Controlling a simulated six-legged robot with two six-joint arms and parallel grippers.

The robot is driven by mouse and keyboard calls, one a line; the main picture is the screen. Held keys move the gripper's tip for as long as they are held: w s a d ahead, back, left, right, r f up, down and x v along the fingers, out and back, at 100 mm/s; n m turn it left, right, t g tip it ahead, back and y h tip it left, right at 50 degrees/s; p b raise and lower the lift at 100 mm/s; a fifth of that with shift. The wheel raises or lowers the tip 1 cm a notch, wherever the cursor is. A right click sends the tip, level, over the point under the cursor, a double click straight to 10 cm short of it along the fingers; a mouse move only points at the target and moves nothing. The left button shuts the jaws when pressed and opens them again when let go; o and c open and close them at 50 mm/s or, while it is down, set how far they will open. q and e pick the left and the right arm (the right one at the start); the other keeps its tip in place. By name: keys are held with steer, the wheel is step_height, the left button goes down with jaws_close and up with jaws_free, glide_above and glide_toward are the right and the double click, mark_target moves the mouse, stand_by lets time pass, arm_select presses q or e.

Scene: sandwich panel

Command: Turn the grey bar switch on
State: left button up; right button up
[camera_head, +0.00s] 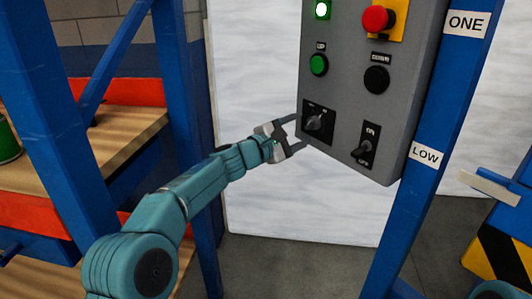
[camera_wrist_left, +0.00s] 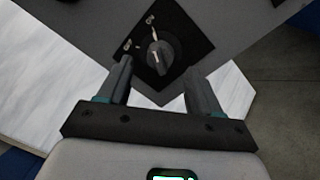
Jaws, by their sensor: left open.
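The grey bar switch (camera_head: 315,121) is a rotary knob with a grey bar on a black square plate, low on the left of the grey control box. In the left wrist view the same switch (camera_wrist_left: 158,56) shows with its bar near upright and small, unreadable marks around it. My left gripper (camera_head: 298,133) is open at the box's lower left edge, beside the switch. In the left wrist view its two fingers (camera_wrist_left: 159,78) stand apart on either side below the knob, with nothing between them. I cannot tell whether they touch the plate. My right gripper is not in view.
The grey box (camera_head: 340,75) also carries a toggle switch (camera_head: 364,147), a green button (camera_head: 318,65), a black button (camera_head: 376,79), a red stop button (camera_head: 376,18) and a lit lamp (camera_head: 322,10). A blue post (camera_head: 405,200) stands right. Shelving (camera_head: 70,150) fills the left.

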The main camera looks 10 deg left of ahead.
arm_select(q)
steer(key=r+b+v, duration=0.1)
steer(key=b+v, duration=0.1)
steer(key=v, duration=1)
steer(key=shift+s+a+f+b, duration=0.3)
steer(key=shift+f, duration=0.2)
